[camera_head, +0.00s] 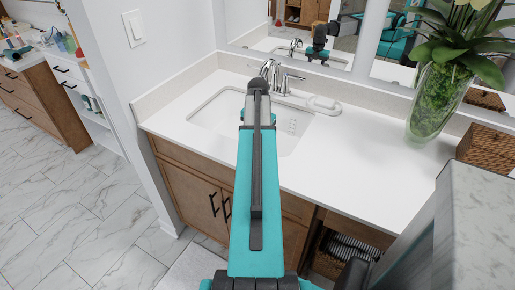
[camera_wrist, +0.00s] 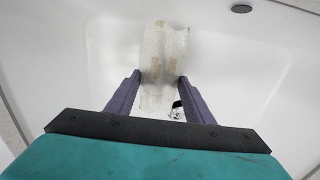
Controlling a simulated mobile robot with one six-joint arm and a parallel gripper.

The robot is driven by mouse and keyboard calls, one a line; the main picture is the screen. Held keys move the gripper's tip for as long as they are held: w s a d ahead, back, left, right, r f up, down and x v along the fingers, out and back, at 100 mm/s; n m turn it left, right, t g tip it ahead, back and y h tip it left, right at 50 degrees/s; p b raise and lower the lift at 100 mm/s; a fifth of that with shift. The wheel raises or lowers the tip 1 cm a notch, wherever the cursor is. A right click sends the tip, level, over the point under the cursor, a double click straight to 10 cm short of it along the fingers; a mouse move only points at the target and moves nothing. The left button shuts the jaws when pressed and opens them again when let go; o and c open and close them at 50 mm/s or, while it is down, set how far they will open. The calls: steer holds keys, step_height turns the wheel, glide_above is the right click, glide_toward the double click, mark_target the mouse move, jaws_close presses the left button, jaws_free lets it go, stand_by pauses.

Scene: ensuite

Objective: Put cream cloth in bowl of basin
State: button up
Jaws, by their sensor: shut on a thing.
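The cream cloth (camera_wrist: 164,45) shows in the wrist view as a pale, textured strip with tan patches. My gripper (camera_wrist: 158,78) is shut on it, with one purple finger on each side. The white bowl of the basin (camera_wrist: 90,70) fills the space behind and around the cloth, with a dark round drain hole at upper right. I cannot tell whether the cloth touches the bowl. In the head view my teal arm reaches over the basin (camera_head: 213,110) and hides its middle; the gripper and cloth are hidden there.
A chrome faucet (camera_head: 270,72) stands behind the basin. A white looped object (camera_head: 323,105) lies on the counter at the basin's right. A glass vase with a plant (camera_head: 437,100) and a wicker basket (camera_head: 487,147) are farther right. The white counter (camera_head: 345,160) is clear in front.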

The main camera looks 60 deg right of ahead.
stand_by(0.3)
steer(key=shift+f, duration=1.85)
steer(key=shift+f, duration=0.2)
steer(key=o, duration=1)
steer(key=shift+r, duration=0.3)
steer(key=shift+r+b, duration=0.55)
steer(key=shift+r, duration=5.35)
steer(key=shift+w, duration=0.1)
